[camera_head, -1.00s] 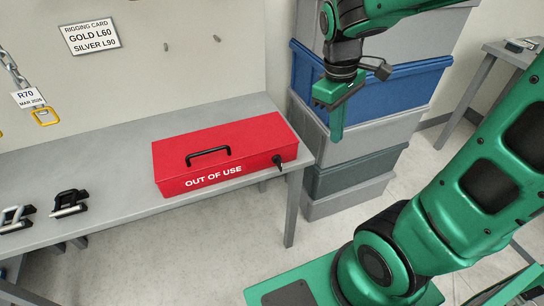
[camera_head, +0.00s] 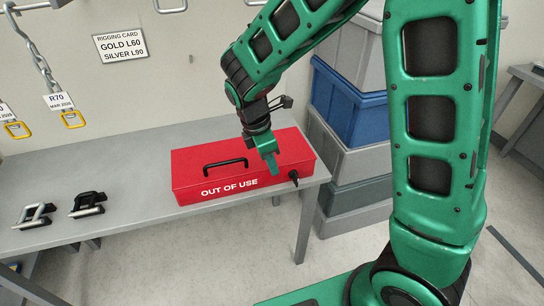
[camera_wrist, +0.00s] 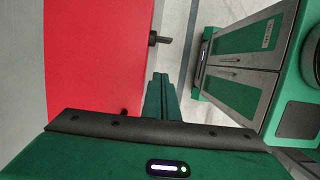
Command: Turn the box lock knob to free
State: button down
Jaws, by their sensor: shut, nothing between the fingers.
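A red box (camera_head: 200,174) marked "OUT OF USE" lies on the grey bench, with a black handle (camera_head: 226,163) on its lid. The black lock knob (camera_head: 294,176) sticks out of the box's front face near its right end. The knob also shows in the wrist view (camera_wrist: 158,38), beyond my fingertips and a little to their left. My green gripper (camera_head: 273,170) is shut and empty, over the right part of the box and left of the knob in the head view. In the wrist view its fingers (camera_wrist: 160,80) are together beside the red box (camera_wrist: 90,55), apart from the knob.
Two shackle-like fittings, one silver (camera_head: 34,215) and one black (camera_head: 88,203), lie on the bench (camera_head: 130,175) left of the box. Stacked crates (camera_head: 350,110) stand close to the right. A rigging card (camera_head: 121,44) and tagged chains (camera_head: 55,85) hang on the wall.

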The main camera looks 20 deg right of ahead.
aim_at(289, 172)
jog(key=d+f, duration=0.3)
jog(key=f, duration=0.1)
jog(key=shift+d+f, duration=0.2)
jog(key=shift+d, duration=0.9)
